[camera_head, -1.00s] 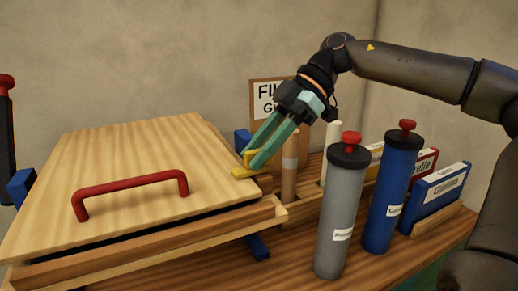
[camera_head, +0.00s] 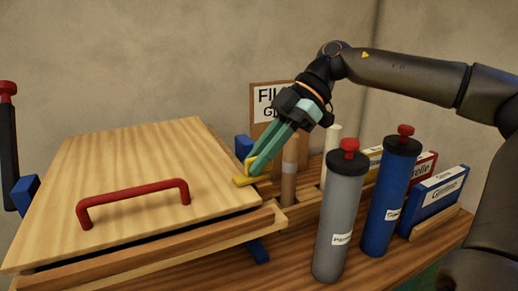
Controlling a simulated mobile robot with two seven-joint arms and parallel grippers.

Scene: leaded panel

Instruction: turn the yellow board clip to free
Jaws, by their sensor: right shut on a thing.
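The yellow board clip (camera_head: 245,180) sits at the right edge of the wooden board (camera_head: 140,165), which has a red handle (camera_head: 133,192) on top. The clip's flat arm points left and lies over the board's edge. My right gripper (camera_head: 257,168) comes down from the upper right, with green fingers shut on the upright part of the clip. The fingertips hide part of the clip. My left gripper is not in view.
A grey canister (camera_head: 342,215) and a blue canister (camera_head: 391,195) with red caps stand right of the board. Boxes (camera_head: 435,198) stand behind them. Wooden sticks (camera_head: 289,170) stand close to my right gripper. A sign (camera_head: 267,103) is at the back.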

